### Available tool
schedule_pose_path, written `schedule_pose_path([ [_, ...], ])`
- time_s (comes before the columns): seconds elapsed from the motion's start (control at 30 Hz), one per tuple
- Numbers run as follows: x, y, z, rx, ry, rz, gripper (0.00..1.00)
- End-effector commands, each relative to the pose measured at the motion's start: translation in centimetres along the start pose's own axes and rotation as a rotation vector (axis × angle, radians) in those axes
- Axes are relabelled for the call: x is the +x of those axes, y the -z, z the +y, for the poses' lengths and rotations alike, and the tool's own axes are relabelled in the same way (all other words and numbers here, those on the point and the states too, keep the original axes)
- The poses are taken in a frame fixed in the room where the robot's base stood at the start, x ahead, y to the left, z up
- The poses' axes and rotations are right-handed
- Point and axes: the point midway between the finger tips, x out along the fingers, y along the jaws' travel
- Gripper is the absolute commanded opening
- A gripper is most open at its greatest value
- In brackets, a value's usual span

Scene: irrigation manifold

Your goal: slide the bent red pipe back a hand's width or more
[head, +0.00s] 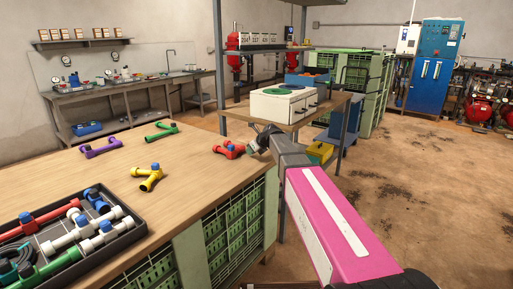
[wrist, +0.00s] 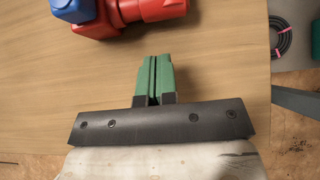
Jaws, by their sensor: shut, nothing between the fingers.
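The bent red pipe (head: 231,150), with a blue cap on it, lies on the wooden bench top (head: 185,185) near its right edge. In the wrist view the red pipe (wrist: 150,10) is at the top, partly cut off by the frame, with its blue part at the left. My gripper (head: 256,143) is just right of the pipe in the head view. In the wrist view my gripper's green fingers (wrist: 157,60) are together and empty, pointing toward the pipe with a strip of bare wood between.
Yellow (head: 148,177), purple (head: 100,147) and green (head: 161,131) pipe pieces lie on the bench. A dark tray (head: 135,240) of fittings sits at the front left. The wood around the red pipe is mostly clear.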

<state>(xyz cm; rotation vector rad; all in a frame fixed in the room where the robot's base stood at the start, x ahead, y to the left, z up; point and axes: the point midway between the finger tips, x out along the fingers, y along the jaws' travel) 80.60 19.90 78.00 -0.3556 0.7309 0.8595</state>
Motion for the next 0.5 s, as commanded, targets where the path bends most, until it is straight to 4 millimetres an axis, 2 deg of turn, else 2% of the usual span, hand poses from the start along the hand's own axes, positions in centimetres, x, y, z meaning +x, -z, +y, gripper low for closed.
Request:
schedule_pose_path([
  [0.03,0.7,-1.0,-0.1,-0.002,-0.001,-0.002,0.00],
  [0.2,1.9,-2.2,-0.1,-0.001,0.000,-0.001,0.00],
  [0.5,2.4,-2.7,0.0,-0.001,0.000,-0.001,0.00],
])
